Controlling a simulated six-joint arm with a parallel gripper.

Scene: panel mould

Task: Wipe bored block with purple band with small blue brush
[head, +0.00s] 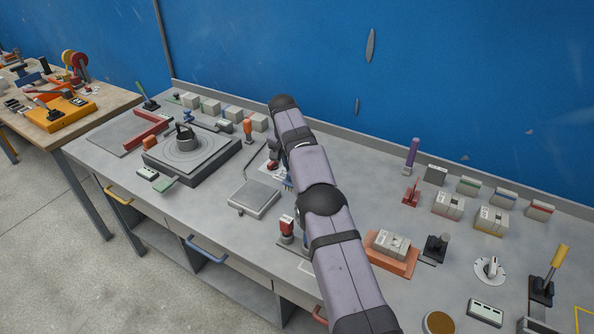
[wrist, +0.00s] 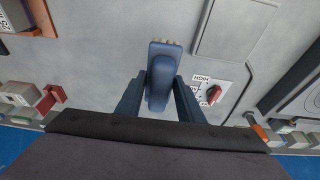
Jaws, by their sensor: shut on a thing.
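My gripper (wrist: 160,92) is shut on the small blue brush (wrist: 161,66), with one dark blue finger on each side of its handle. The brush's pale bristle end points away from the gripper, over bare grey bench. In the head view my arm largely hides the gripper, and a bit of blue shows beside the arm. I cannot tell whether the brush touches the bench. Several pale blocks (head: 210,105) stand in a row at the back left of the bench. They are too small to tell which one has a purple band or a bore.
A grey plate (head: 254,198) and a red-knobbed dial (wrist: 213,94) lie near the gripper. A turntable (head: 184,150) stands to the left. A purple-handled upright (head: 412,154), an orange tray (head: 391,262) and more blocks (head: 448,205) stand to the right.

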